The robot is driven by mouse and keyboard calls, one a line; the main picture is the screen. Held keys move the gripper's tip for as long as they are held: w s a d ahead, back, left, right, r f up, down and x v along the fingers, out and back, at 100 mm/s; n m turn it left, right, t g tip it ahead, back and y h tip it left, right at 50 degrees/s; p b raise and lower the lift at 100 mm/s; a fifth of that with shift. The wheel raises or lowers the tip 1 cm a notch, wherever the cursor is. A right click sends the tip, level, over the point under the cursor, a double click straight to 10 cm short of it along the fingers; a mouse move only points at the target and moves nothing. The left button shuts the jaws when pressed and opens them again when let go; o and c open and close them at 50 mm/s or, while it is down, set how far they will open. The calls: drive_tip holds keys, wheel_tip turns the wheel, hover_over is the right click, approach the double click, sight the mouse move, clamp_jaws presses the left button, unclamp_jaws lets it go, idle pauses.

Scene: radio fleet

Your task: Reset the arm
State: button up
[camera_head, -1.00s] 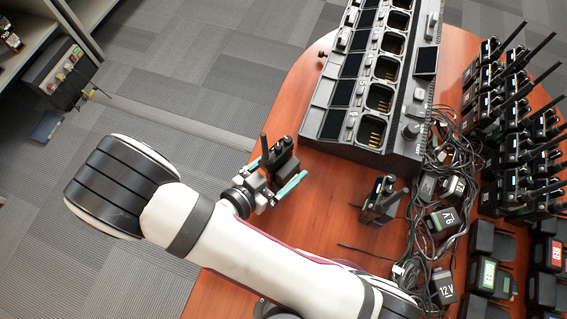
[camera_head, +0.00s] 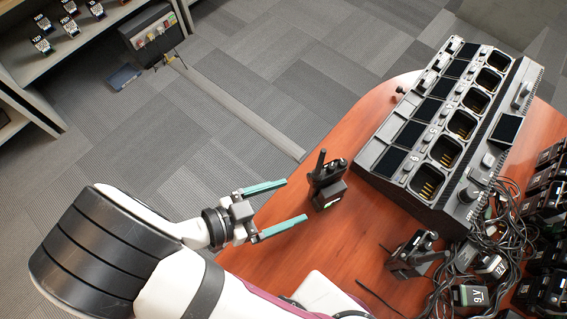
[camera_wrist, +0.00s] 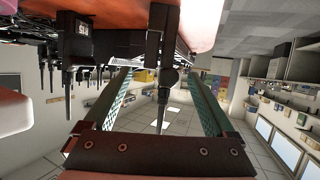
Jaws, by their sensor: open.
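My gripper (camera_head: 284,206) is open and empty, with its two teal fingers apart, at the left edge of the wooden table. A black handheld radio (camera_head: 327,184) stands upright on the table just beyond the fingertips, with a gap between. In the wrist view the gripper's fingers (camera_wrist: 160,92) are spread wide, and a dark radio with its antenna (camera_wrist: 168,80) shows between them; that picture looks upside down. My white arm reaches in from the lower left in the head view.
A multi-bay charger (camera_head: 440,120) with several empty slots stands at the back right of the table (camera_head: 345,240). A second radio (camera_head: 412,256) stands near tangled cables and power adapters (camera_head: 470,296). More radios crowd the right edge. Shelves (camera_head: 70,45) stand at upper left; carpet floor lies between.

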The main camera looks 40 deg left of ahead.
idle(0.3)
drive_tip(key=w+a+r+g+y, duration=0.2)
drive_tip(key=w+a+r+y, duration=0.3)
drive_tip(key=w+r, duration=0.3)
drive_tip(key=w+a+r+g+y, duration=0.1)
drive_tip(key=w+a+r+y, duration=0.45)
drive_tip(key=w, duration=0.35)
drive_tip(key=d+r+n+g+y, duration=0.15)
drive_tip(key=d+g, duration=0.25)
drive_tip(key=d, duration=0.6)
drive_tip(key=s+d+f+m+g+h, duration=0.1)
drive_tip(key=s+d+g+h, duration=0.1)
drive_tip(key=s+d, duration=0.5)
drive_tip(key=s+d+f+m+g+h, duration=0.1)
drive_tip(key=s+d+g+h, duration=0.1)
drive_tip(key=s+d, duration=0.5)
drive_tip(key=d+g, duration=0.1)
drive_tip(key=d, duration=0.4)
drive_tip(key=shift+s+d, duration=0.4)
